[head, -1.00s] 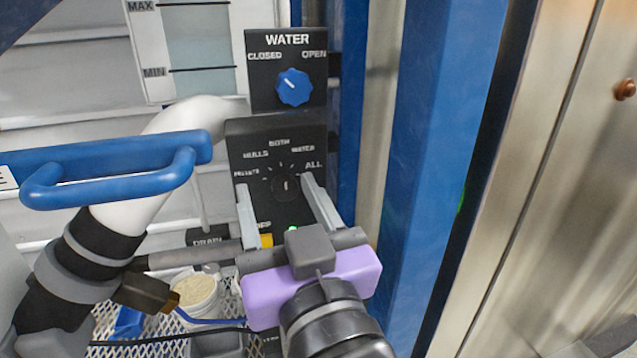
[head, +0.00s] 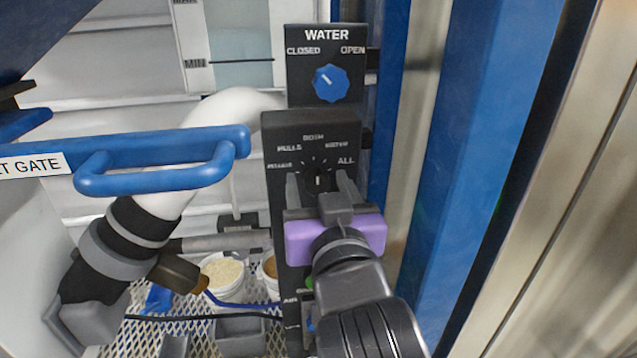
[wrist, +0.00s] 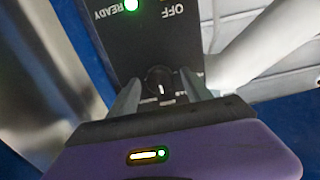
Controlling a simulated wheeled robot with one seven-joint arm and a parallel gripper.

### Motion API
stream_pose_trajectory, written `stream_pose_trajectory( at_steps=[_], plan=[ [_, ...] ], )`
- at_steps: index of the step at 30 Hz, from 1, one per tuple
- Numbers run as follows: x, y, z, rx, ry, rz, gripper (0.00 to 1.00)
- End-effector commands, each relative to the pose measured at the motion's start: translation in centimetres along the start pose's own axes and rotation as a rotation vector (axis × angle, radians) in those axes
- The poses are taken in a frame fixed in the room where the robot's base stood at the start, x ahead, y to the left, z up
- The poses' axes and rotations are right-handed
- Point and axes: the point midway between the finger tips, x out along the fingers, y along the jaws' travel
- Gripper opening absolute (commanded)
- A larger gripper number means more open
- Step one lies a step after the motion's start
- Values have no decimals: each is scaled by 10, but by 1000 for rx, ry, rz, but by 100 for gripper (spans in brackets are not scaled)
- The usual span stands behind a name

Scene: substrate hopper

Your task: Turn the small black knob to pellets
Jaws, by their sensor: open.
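The small black knob (head: 318,180) is on a black selector panel (head: 312,128) marked PELLETS, HULLS, BOTH, WATER and ALL. Its white pointer line looks roughly upright in the head view. My gripper (head: 322,182), with a purple body, is at the panel with its two grey fingers apart, one on each side of the knob. In the wrist view the knob (wrist: 158,80) shows between the fingers (wrist: 160,92); contact cannot be told.
Above is the WATER panel with a blue knob (head: 330,83). A blue handle (head: 160,165) sticks out at left. A blue post (head: 488,150) stands at right. Tubs (head: 223,277) stand on a mesh shelf below.

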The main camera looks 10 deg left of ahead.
Motion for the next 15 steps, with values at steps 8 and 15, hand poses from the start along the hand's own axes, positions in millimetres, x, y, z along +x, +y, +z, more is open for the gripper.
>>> stream_pose_trajectory(
  at_steps=[8,15],
  plan=[
    [0,0,0,0,0,0,48],
    [0,0,0,0,-1,0,0]
  ],
)
